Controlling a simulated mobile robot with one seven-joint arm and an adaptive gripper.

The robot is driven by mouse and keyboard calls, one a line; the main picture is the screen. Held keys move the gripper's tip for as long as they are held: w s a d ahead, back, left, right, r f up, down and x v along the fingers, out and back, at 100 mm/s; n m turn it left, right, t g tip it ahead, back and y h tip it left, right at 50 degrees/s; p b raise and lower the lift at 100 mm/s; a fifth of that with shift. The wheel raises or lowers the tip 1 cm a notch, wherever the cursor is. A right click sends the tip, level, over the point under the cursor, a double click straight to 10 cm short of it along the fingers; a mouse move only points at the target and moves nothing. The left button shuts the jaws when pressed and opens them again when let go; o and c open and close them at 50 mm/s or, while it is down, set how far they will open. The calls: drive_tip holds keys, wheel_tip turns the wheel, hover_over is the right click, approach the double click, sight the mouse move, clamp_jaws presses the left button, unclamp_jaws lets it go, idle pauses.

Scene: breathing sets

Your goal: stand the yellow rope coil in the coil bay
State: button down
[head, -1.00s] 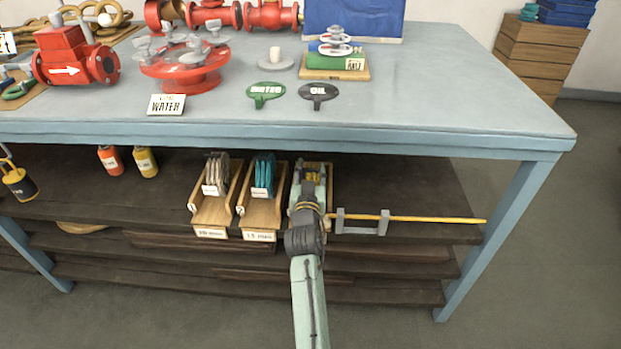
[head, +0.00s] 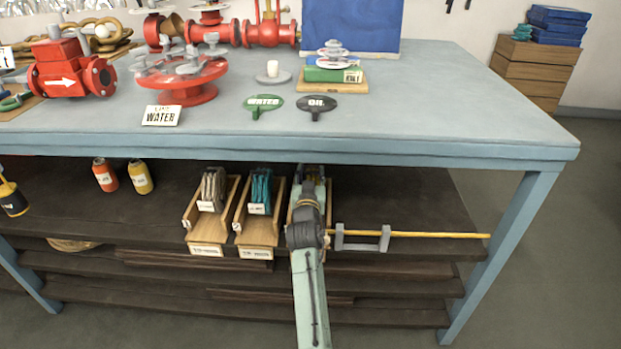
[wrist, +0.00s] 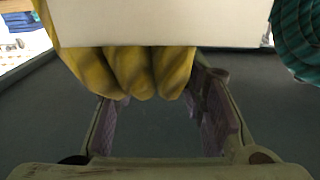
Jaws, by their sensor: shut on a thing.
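The yellow rope coil (wrist: 135,70) fills the top of the wrist view, with a white label (wrist: 165,22) across it. In the head view my gripper (head: 309,182) is at the third wooden bay (head: 323,215), right of the teal coil's bay, under the table top. My wrist hides most of this bay and its front label. The coil is almost fully hidden there. I cannot tell whether it touches the bay floor.
A grey coil (head: 212,188) and a teal coil (head: 261,188) stand in the two bays to the left. A yellow rod (head: 430,234) on grey brackets (head: 362,243) lies close right of my wrist. The table edge (head: 400,152) is overhead.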

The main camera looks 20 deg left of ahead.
drive_tip(key=shift+f, duration=0.1)
idle(0.3)
drive_tip(key=c, duration=1.3)
unclamp_jaws()
drive_tip(key=o, duration=0.4)
drive_tip(key=shift+f, duration=0.1)
drive_tip(key=shift+c, duration=0.2)
drive_tip(key=shift+f, duration=0.1)
